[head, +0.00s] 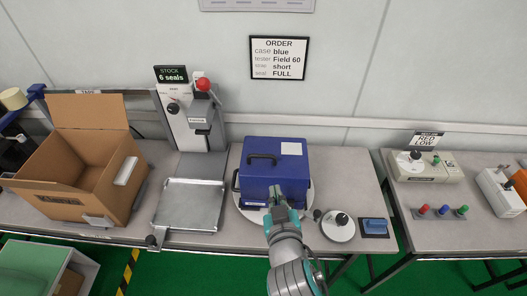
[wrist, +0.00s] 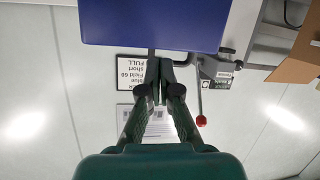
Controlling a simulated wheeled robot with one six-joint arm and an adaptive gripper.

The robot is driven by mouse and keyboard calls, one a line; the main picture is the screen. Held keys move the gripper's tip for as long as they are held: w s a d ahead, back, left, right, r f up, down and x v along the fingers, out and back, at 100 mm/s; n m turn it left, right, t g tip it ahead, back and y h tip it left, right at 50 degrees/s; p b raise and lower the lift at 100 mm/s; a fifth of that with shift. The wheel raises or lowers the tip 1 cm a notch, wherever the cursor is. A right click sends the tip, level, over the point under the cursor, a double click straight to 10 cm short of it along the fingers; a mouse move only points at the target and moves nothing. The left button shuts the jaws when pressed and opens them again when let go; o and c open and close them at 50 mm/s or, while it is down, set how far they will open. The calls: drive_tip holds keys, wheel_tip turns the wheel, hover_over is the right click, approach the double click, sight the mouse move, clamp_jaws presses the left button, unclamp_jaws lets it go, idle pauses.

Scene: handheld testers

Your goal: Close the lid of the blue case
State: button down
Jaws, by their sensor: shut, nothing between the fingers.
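The blue case (head: 278,168) sits on a round white turntable (head: 247,211) on the middle bench. Its lid looks down flat over the box, with a black handle and a white label (head: 291,148) on top; I cannot see a gap at the seam. My gripper (head: 278,192) is at the front edge of the case, its fingers together and empty; I cannot tell whether they touch it. In the wrist view a blue face of the case (wrist: 150,20) fills the top, just beyond the shut fingertips (wrist: 155,72).
An open cardboard box (head: 85,160), a metal tray (head: 188,204) and a press with a red knob (head: 203,85) stand left. A round white piece with a black knob (head: 338,226) and a blue pad (head: 374,226) lie right. An order sign (head: 278,64) hangs behind.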

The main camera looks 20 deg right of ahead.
drive_tip(key=w+a+r+m+h, duration=0.2)
drive_tip(key=w+r+m, duration=0.2)
drive_tip(key=r, duration=0.6)
hover_over(263, 155)
drive_tip(key=f, duration=0.3)
drive_tip(key=shift+w+d+g, duration=0.25)
drive_tip(key=shift+w+g, duration=0.1)
drive_tip(key=shift+g, duration=0.05)
drive_tip(key=shift+s+a+f+n, duration=0.1)
drive_tip(key=shift+s+f+n, duration=0.1)
drive_tip(key=shift+f, duration=0.45)
drive_tip(key=shift+s+a+f+n, duration=0.1)
drive_tip(key=shift+s+f, duration=0.1)
drive_tip(key=shift+f, duration=0.4)
drive_tip(key=shift+s+a+f, duration=0.1)
drive_tip(key=shift+s+f, duration=0.3)
drive_tip(key=shift+f, duration=0.1)
